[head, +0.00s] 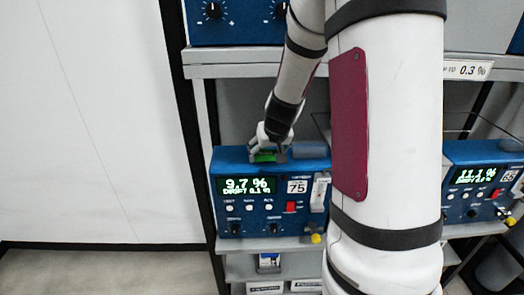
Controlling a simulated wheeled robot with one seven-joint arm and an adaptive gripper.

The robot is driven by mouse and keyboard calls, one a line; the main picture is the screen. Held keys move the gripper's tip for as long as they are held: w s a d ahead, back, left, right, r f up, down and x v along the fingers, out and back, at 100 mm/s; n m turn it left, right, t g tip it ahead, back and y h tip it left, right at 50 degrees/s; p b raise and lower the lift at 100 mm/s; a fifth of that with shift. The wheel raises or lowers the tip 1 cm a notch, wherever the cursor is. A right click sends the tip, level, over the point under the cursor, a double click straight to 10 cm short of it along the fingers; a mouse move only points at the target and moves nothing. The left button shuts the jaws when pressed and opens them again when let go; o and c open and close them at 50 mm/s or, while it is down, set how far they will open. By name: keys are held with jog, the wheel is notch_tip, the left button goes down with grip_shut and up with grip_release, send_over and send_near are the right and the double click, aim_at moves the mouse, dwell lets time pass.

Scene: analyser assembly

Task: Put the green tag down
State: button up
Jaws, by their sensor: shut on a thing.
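The green tag (264,157) is between the fingers of my gripper (266,151), in the head view. My gripper is shut on it, right at the top of a blue analyser (222,171) with a 9.7 % display. The tag is small here, and the fingers hide part of it. I cannot tell whether the tag touches the top of the analyser or is held just above it.
A second blue analyser (462,160) reading 11.1 % stands to the right, partly behind my arm. A shelf (240,70) with more blue units is above. A grey object (310,151) lies right of my gripper. A white wall fills the left.

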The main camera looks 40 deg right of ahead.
jog(key=shift+w+d, duration=0.2)
jog(key=shift+w, duration=0.35)
jog(key=shift+w+d+f+b, duration=0.3)
jog(key=shift+w+b, duration=0.15)
jog(key=shift+w, duration=0.1)
jog(key=shift+w+d+f+b, duration=0.25)
jog(key=shift+w+b, duration=0.15)
jog(key=shift+w, duration=0.15)
jog(key=shift+s+a+f, duration=0.1)
jog(key=shift+f, duration=0.15)
jog(key=shift+f+b, duration=0.15)
jog(key=shift+b, duration=0.15)
jog(key=o, duration=1.1)
